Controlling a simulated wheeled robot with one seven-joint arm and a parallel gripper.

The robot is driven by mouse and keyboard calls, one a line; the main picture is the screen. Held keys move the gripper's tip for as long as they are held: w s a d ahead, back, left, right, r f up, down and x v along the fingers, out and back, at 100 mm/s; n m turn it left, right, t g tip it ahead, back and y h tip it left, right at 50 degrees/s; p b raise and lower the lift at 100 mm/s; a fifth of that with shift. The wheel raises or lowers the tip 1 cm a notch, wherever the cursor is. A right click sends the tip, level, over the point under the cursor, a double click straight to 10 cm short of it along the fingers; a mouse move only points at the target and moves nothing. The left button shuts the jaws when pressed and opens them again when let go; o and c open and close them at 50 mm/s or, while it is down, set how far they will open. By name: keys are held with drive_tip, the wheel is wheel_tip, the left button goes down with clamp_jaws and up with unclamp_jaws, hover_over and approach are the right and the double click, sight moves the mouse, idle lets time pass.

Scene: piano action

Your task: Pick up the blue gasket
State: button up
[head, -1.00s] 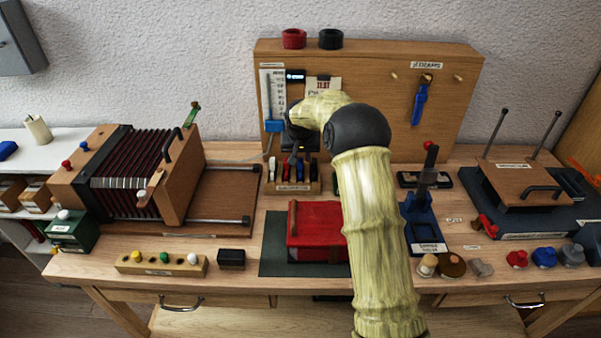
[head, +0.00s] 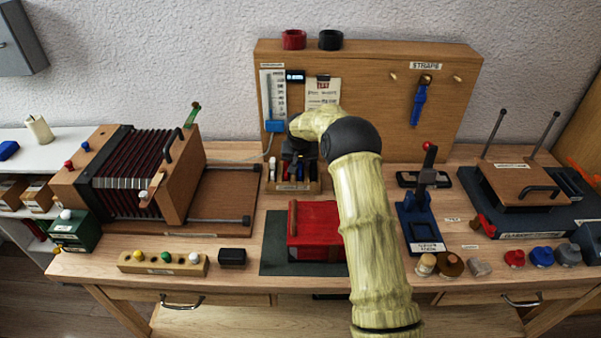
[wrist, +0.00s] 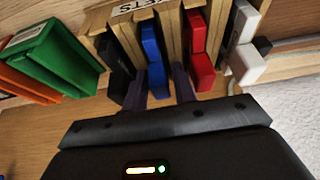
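The blue gasket (wrist: 151,48) stands in a slot of the small wooden gasket rack (wrist: 124,32), between a black gasket (wrist: 114,62) and a red gasket (wrist: 198,48). My gripper (wrist: 158,80) is at the rack, with one dark finger on each side of the blue gasket's near end. The fingers look apart, with a narrow gap around the gasket; contact is not clear. In the head view the rack (head: 292,187) is at the back centre, with my gripper (head: 298,150) over it. My wrist partly covers it there.
A white gasket (wrist: 245,45) stands beyond the red one. Green (wrist: 55,55) and orange (wrist: 25,85) pieces lie on the other side. In the head view a red box (head: 315,225) is in front of the rack and an upright board (head: 380,95) behind it.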

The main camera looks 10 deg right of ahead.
idle(0.3)
clamp_jaws()
drive_tip(key=shift+r, duration=0.1)
wheel_tip(320, 180, up, 10)
drive_tip(key=shift+f+b, duration=0.1)
drive_tip(key=shift+b, duration=0.25)
idle(0.5)
